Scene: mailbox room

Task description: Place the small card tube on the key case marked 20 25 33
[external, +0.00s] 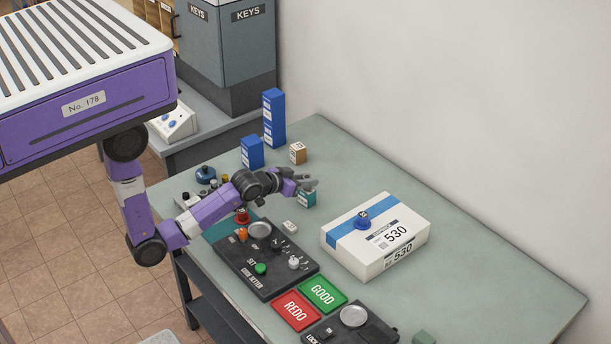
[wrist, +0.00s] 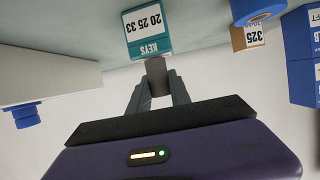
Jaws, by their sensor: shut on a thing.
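The key case (wrist: 148,32) marked 20 25 33 is a small teal box with a white label, upside down in the wrist view. In the external view the case (external: 307,200) stands on the table just below my gripper (external: 306,184). In the wrist view my gripper (wrist: 157,88) is shut on the small card tube (wrist: 156,70), a short grey-brown cylinder between the fingertips. The tube shows right against the case's KEYS edge, at or just above its top. I cannot tell whether they touch. The fingers hide part of the tube.
A white parcel marked 530 (external: 375,240) with a blue knob stands to the right. Blue boxes (external: 252,152) and a small tan box (external: 297,153) stand behind. A black control panel (external: 262,255) lies in front. The table's right rear is clear.

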